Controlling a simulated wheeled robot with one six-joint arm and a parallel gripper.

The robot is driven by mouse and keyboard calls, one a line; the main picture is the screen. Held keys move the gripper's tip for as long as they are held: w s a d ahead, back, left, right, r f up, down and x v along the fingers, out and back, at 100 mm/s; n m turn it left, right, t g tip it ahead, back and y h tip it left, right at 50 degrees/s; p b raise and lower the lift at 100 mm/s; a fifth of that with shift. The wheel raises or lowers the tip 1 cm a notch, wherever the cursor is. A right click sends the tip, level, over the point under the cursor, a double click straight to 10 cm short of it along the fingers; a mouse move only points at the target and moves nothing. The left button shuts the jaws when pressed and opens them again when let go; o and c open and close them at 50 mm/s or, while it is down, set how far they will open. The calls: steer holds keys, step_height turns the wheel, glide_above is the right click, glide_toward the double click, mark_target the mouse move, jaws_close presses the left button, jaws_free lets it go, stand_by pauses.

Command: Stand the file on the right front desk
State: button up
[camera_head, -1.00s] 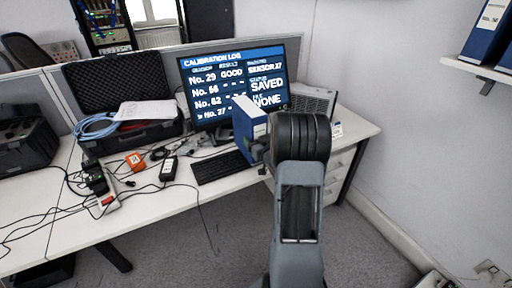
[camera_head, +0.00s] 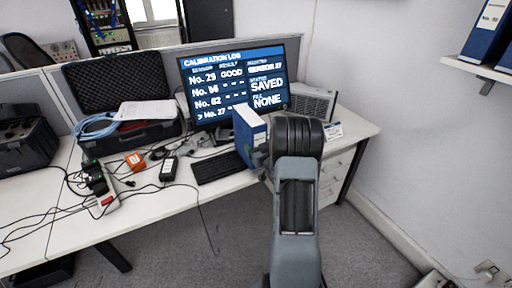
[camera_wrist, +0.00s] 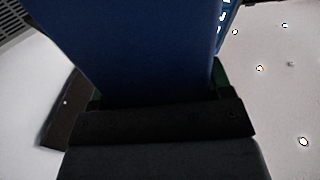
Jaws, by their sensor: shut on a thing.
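In the wrist view the file's blue cover (camera_wrist: 130,45) fills the upper middle, between the dark fingers (camera_wrist: 155,118). The white desk (camera_head: 358,128) shows bare at its right end. I cannot tell whether the file's bottom touches the desk.
A keyboard (camera_head: 218,166) lies left of the file. A small label card (camera_head: 333,131) is on the right end of the desk. Cables and small devices clutter the left.

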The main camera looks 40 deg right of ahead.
steer(key=o, duration=1.3)
steer(key=shift+o, duration=0.2)
